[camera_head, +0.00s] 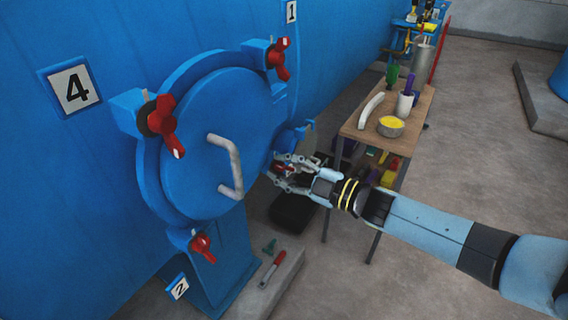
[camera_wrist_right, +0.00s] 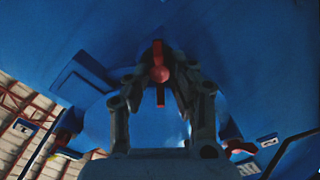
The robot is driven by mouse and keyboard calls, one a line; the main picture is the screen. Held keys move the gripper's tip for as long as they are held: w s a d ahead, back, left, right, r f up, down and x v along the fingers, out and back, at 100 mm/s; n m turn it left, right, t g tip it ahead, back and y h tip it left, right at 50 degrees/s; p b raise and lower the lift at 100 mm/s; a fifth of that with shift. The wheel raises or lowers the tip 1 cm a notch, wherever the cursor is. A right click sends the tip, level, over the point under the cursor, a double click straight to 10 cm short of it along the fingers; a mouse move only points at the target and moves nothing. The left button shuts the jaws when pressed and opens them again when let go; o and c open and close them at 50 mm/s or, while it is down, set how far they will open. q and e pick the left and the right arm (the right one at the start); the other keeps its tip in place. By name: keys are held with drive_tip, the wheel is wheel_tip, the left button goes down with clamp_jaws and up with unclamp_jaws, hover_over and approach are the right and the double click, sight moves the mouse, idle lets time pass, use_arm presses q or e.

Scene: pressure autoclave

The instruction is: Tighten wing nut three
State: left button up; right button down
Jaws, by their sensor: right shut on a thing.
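The round blue autoclave door (camera_head: 195,165) is closed against the blue wall and has a pale curved handle (camera_head: 236,165). Red wing nuts show at the upper right (camera_head: 279,60), on the left by plate 4 (camera_head: 163,122) and at the bottom by plate 2 (camera_head: 203,247). My right gripper (camera_head: 279,174) is at the door's lower right edge, shut on a further red wing nut, mostly hidden by the fingers there. The right wrist view shows this wing nut (camera_wrist_right: 160,74) between the two fingers, its wings pointing up and down. Its number plate cannot be read. My left gripper is not in view.
A wooden table (camera_head: 372,139) with a yellow-filled bowl (camera_head: 391,126), a white cup (camera_head: 405,104) and a curved white piece stands behind my right arm. A red-handled tool (camera_head: 272,269) lies on the plinth below the door.

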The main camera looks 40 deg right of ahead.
drive_tip(key=m+p, duration=0.2)
drive_tip(key=m, duration=0.3)
drive_tip(key=shift+d+r+m, duration=0.1)
drive_tip(key=shift+d+m, duration=0.05)
drive_tip(key=shift+m, duration=0.15)
drive_tip(key=m+p, duration=0.1)
drive_tip(key=m, duration=0.3)
drive_tip(key=shift+d+m, duration=0.1)
drive_tip(key=shift+m, duration=0.3)
drive_tip(key=c, duration=1.2)
unclamp_jaws()
drive_tip(key=shift+o, duration=0.2)
drive_tip(key=shift+d, duration=0.1)
drive_tip(key=v, duration=1.1)
drive_tip(key=shift+s, duration=0.45)
